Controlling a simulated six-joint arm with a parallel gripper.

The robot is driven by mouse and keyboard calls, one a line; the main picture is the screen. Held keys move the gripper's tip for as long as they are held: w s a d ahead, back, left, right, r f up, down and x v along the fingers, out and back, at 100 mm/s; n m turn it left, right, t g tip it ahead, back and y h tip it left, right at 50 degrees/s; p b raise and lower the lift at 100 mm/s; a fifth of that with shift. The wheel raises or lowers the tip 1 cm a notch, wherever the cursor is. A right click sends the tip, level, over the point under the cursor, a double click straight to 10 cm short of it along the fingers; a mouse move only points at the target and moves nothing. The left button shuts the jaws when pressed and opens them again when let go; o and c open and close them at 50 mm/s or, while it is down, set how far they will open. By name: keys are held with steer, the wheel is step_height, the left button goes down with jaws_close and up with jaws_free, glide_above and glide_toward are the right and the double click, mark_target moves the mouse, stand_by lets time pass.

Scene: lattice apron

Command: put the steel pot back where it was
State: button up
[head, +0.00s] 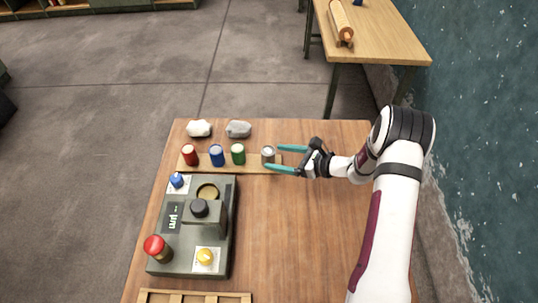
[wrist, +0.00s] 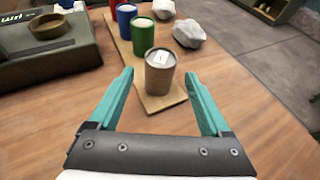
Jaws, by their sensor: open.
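The steel pot (head: 268,155) is a small grey cylinder standing upright at the right end of a wooden strip, in line with the other pots. In the wrist view the pot (wrist: 159,75) has a pale top with a small white label. My gripper (head: 285,159) is open, its teal fingers on either side of the pot's near side in the head view. In the wrist view my gripper (wrist: 160,85) also shows open, with the pot between or just beyond the fingertips; I see a gap at both sides. Whether the fingertips reach past the pot's middle is unclear.
Green (head: 238,154), blue (head: 217,155) and red (head: 190,154) pots stand on the wooden strip (head: 254,166). Two rocks (head: 238,129) lie behind. A dark grey device (head: 225,255) with knobs stands at front left.

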steer(key=v, duration=0.7)
steer(key=shift+s+d+r, duration=0.1)
steer(key=shift+d, duration=0.05)
steer(key=s+a+r+n+g, duration=0.4)
steer(key=s+a+r+n, duration=0.3)
steer(key=r, duration=0.3)
steer(key=s+r+n+g+h, duration=0.2)
steer(key=s+r+n, duration=0.1)
steer(key=s, duration=0.4)
steer(key=s+r+n+g+h, duration=0.1)
steer(key=s+r+n+h, duration=0.2)
steer(key=s, duration=0.5)
steer(key=s+d+n+h, duration=0.5)
steer(key=s, duration=0.5)
steer(key=shift+f+t, duration=0.2)
steer(key=shift+t, duration=0.1)
steer(key=shift+d, duration=0.1)
